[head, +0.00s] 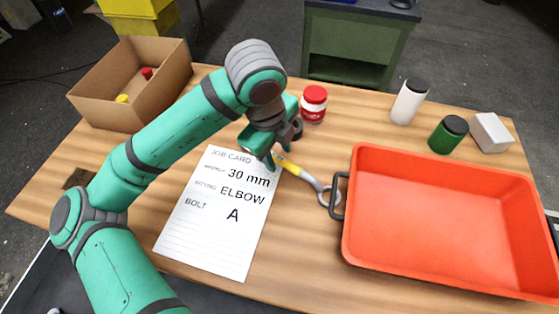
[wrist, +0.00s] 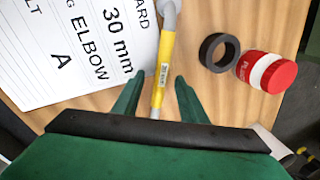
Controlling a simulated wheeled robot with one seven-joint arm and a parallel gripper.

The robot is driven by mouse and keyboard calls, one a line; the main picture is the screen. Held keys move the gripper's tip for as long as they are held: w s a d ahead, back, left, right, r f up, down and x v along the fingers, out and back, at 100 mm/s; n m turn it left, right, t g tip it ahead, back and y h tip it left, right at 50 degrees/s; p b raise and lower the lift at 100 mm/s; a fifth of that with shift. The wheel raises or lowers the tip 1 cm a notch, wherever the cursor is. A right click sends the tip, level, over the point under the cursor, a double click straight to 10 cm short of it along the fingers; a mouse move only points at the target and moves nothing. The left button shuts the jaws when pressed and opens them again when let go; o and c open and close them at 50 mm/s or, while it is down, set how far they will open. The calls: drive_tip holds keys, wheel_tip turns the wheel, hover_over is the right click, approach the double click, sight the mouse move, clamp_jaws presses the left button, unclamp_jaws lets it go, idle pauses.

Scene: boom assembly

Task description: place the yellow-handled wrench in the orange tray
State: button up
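The yellow-handled wrench (head: 291,166) lies on the wooden table beside the job card, its grey ring end close to the orange tray's black handle. Its yellow handle also shows in the wrist view (wrist: 163,68). My gripper (head: 272,160) is over the handle's far end. In the wrist view the two green fingers (wrist: 157,88) are spread apart, with the handle between them and a gap on each side. How high the fingertips are above the table is hard to tell. The orange tray (head: 450,215) stands empty at the right of the table.
A white job card (head: 225,215) lies left of the wrench. A red-lidded jar (head: 314,104) and a black ring (wrist: 219,52) are close behind my gripper. A cardboard box (head: 128,85) stands back left. A white bottle (head: 409,102), green jar (head: 448,135) and white block (head: 490,132) stand behind the tray.

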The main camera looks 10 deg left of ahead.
drive_tip(key=shift+w+d+f, duration=0.1)
drive_tip(key=shift+w+f, duration=0.15)
drive_tip(key=shift+f, duration=0.7)
clamp_jaws()
